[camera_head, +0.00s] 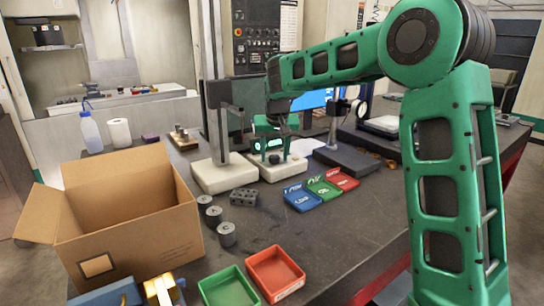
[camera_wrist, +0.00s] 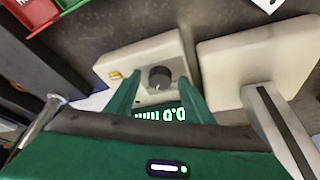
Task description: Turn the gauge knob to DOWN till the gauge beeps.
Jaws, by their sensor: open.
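The gauge's round dark knob (camera_wrist: 158,77) sits on a cream base (camera_wrist: 110,66) in the wrist view, with a light pointer mark. The lit display (camera_wrist: 160,114) beside it seems to read 0.0 mm, upside down in this view. My gripper (camera_wrist: 160,72) is open, its two green fingers on either side of the knob with gaps showing; I cannot tell how far above the base the tips are. In the head view the gauge's lit display (camera_head: 267,143) and cream base (camera_head: 284,172) show under my gripper (camera_head: 280,142). Any DOWN marking is not readable.
A tall column stand on a cream base (camera_head: 222,174) is close beside the gauge; the base also shows in the wrist view (camera_wrist: 245,60). Blue (camera_head: 302,196), green (camera_head: 323,187) and red (camera_head: 342,178) labelled trays lie in front. An open cardboard box (camera_head: 130,235) stands at left.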

